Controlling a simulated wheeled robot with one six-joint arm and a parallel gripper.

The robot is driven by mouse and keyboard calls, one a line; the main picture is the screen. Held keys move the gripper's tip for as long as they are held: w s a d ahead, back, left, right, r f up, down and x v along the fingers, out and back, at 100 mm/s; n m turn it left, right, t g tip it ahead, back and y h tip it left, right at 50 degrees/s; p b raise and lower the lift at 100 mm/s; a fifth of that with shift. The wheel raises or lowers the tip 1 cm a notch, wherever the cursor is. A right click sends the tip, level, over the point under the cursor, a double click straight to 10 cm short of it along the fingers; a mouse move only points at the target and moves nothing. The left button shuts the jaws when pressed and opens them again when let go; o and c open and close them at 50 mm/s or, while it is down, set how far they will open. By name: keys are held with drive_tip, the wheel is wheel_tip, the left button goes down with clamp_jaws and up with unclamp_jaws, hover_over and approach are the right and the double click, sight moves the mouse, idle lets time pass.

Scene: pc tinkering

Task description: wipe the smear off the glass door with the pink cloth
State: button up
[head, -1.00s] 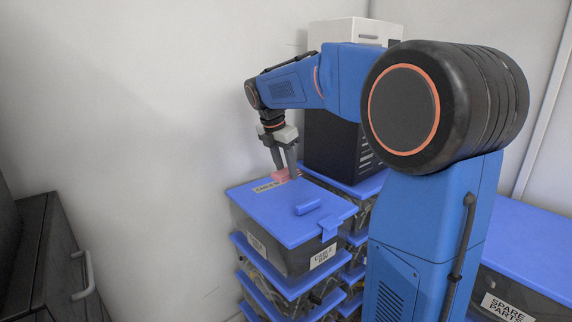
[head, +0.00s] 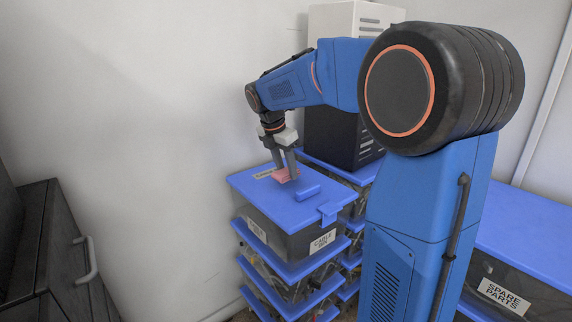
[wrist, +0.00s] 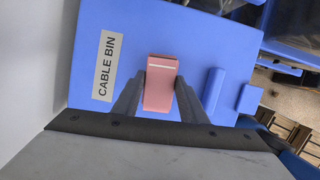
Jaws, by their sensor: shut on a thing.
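The pink cloth (wrist: 161,85) is a small folded pad with a pale stripe near one end. My gripper (head: 286,176) is shut on it, with one finger on each side. It is at or just above the blue lid (head: 250,190) of the top cable bin; I cannot tell if the cloth touches the lid. In the wrist view my gripper (wrist: 160,98) points down at the lid, beside the "CABLE BIN" label. I see no glass door or smear in these frames.
Clear bins with blue lids are stacked under the cable bin (head: 292,236). A black and white case (head: 340,135) stands behind. A spare parts bin (head: 520,225) is at the right, a dark cabinet (head: 45,250) at the left. A white wall (head: 150,110) is close behind the stack.

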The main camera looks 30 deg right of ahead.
sight(286, 170)
drive_tip(key=shift+f, duration=1.05)
drive_tip(key=o, duration=1)
drive_tip(key=shift+r, duration=0.25)
drive_tip(key=c, duration=1.1)
drive_tip(key=shift+c, duration=0.6)
drive_tip(key=shift+r, duration=4)
